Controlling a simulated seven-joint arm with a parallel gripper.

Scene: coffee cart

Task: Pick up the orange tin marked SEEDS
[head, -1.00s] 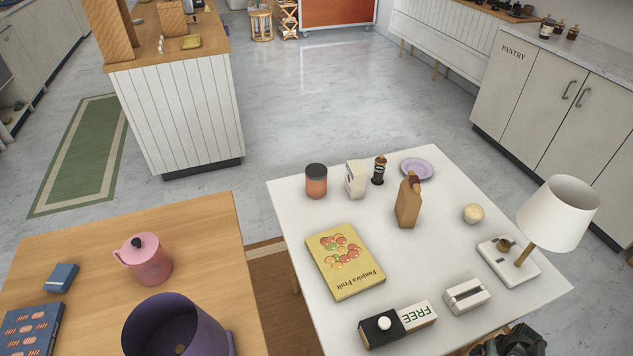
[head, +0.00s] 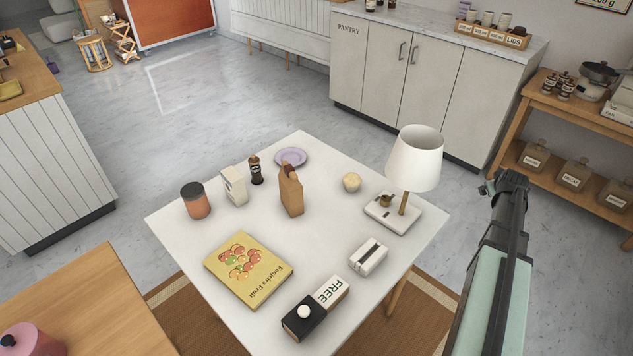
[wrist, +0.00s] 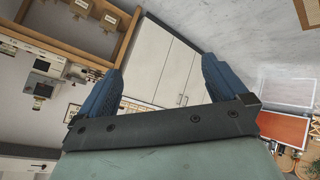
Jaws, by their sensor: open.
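An orange tin with a dark lid (head: 197,206) stands upright at the left corner of the white table in the head view. No SEEDS marking can be read on it from here. My gripper (head: 497,186) is at the right of the head view, off the table's right side and far from the tin. In the wrist view my gripper (wrist: 160,88) has its two blue fingers spread, with nothing between them. The tin is not visible in the wrist view.
Near the tin stand a white carton (head: 234,187), a dark bottle (head: 256,172) and a brown bag (head: 291,193). A yellow book (head: 246,270) lies in front. A lamp (head: 414,160) stands at the table's right. The table's middle is mostly clear.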

